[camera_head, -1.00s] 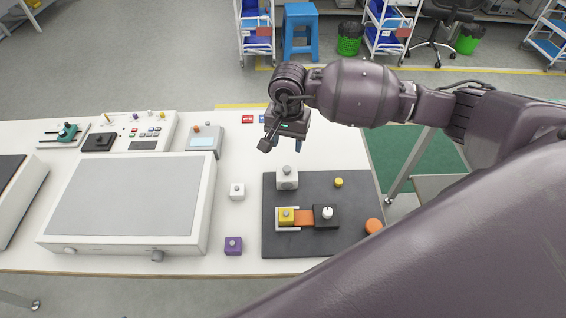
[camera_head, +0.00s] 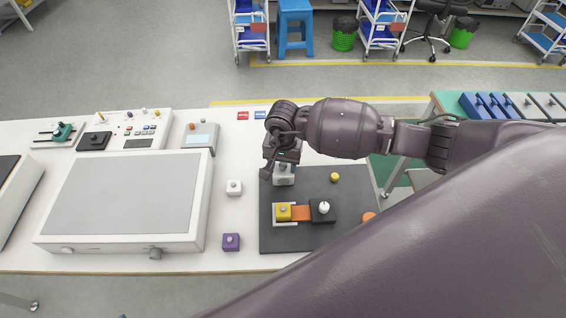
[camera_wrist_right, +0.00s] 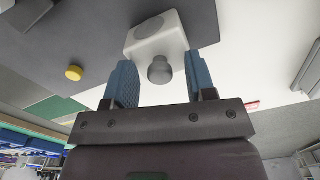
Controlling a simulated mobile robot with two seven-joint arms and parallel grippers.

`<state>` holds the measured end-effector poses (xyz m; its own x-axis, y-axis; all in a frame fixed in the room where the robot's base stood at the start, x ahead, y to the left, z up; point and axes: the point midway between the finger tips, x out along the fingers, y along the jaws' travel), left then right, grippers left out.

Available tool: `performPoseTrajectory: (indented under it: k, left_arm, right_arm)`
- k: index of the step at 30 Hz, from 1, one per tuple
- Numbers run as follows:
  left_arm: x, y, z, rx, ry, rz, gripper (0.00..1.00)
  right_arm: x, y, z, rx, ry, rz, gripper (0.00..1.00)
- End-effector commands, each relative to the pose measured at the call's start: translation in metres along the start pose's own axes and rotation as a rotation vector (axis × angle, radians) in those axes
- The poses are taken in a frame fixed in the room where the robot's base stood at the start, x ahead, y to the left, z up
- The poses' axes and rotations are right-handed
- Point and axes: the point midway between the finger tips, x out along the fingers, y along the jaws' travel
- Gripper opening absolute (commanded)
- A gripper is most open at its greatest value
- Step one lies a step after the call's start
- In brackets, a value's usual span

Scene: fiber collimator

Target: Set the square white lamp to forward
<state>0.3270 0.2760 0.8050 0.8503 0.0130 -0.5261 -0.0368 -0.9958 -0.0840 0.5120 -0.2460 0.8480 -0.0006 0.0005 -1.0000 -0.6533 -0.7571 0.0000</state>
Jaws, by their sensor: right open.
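A square white block (camera_head: 284,180) with a grey knob on top stands at the back left of the dark mat; it also shows in the right wrist view (camera_wrist_right: 157,36), its grey knob (camera_wrist_right: 159,70) between my fingers. A smaller white cube (camera_head: 234,188) with a grey knob sits left of the mat. The frames do not settle which is the lamp. My right gripper (camera_head: 280,169) is open just above the larger block and partly hides it. In the right wrist view, its two blue fingers (camera_wrist_right: 162,76) stand either side of the knob, seemingly apart from it. My left gripper is not in view.
On the dark mat (camera_head: 345,236) are a yellow block (camera_head: 284,212), an orange bar, a black block (camera_head: 322,210) with a white knob and a yellow button (camera_head: 335,177). A purple cube (camera_head: 231,242) and a large grey-topped box (camera_head: 130,195) lie to the left.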

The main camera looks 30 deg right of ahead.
Motion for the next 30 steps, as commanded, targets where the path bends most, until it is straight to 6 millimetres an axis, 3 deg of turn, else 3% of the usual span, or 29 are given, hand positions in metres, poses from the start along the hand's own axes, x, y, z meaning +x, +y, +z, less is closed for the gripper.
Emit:
performPoseTrajectory:
  k: [9,19,25,30]
  left_arm:
    - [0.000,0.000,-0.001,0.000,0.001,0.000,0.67]
    - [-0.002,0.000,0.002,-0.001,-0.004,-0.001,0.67]
    - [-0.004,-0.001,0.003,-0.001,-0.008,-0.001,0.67]
    - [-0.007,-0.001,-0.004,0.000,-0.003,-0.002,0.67]
  right_arm:
    - [0.002,0.000,0.000,0.000,0.001,0.000,0.51]
    - [0.002,0.000,0.000,0.001,0.001,0.000,0.00]
    - [0.001,0.001,0.002,0.000,0.001,0.000,0.00]
    - [-0.001,0.007,0.025,-0.003,0.004,0.001,0.00]
